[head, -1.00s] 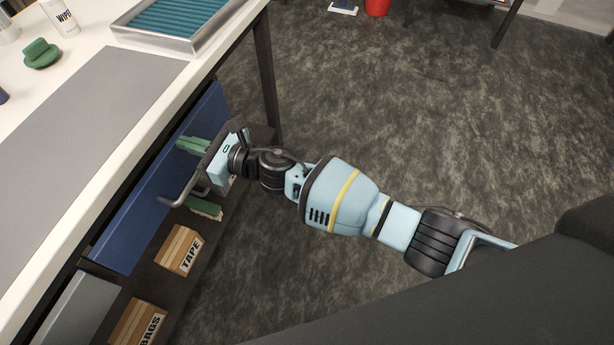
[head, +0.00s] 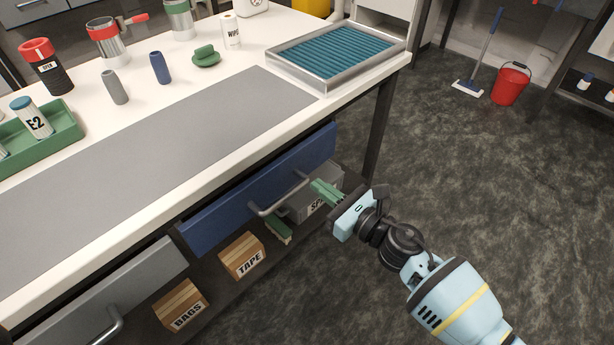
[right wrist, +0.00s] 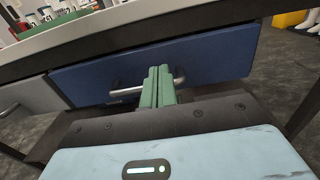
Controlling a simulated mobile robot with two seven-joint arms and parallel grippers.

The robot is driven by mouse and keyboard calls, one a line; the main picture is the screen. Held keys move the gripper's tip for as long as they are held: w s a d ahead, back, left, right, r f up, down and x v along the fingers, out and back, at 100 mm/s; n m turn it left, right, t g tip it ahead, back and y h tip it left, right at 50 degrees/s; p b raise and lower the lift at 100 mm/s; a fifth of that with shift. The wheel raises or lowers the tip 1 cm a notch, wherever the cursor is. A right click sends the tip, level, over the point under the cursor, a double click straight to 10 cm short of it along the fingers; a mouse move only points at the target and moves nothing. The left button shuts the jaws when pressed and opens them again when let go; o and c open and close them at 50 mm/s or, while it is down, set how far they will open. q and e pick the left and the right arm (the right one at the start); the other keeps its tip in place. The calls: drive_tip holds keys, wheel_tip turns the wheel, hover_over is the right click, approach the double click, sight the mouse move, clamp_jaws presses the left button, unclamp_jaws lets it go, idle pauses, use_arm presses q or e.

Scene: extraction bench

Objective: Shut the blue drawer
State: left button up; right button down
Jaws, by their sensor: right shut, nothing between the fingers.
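The blue drawer (head: 225,213) is under the bench top, and its front shows no open interior, so it looks shut or nearly shut. Its grey bar handle (head: 280,197) is on the front. My right gripper (head: 314,186) has its green fingers together, empty, by the handle's right end. In the right wrist view the closed fingers (right wrist: 157,84) point at the blue front (right wrist: 215,58) and cover part of the handle (right wrist: 124,92); whether they touch it I cannot tell. My left gripper is not in view.
A grey drawer (head: 140,272) is left of the blue one. Below, a shelf holds a TAPE box (head: 243,256), a BAGS box (head: 182,305) and a grey bin (head: 328,190). A metal tray (head: 290,72) sits at the bench's right end.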

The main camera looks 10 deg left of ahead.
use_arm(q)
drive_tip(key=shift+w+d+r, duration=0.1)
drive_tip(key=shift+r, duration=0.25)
use_arm(e)
drive_tip(key=shift+v, duration=2.6)
drive_tip(key=shift+s+f, duration=0.1)
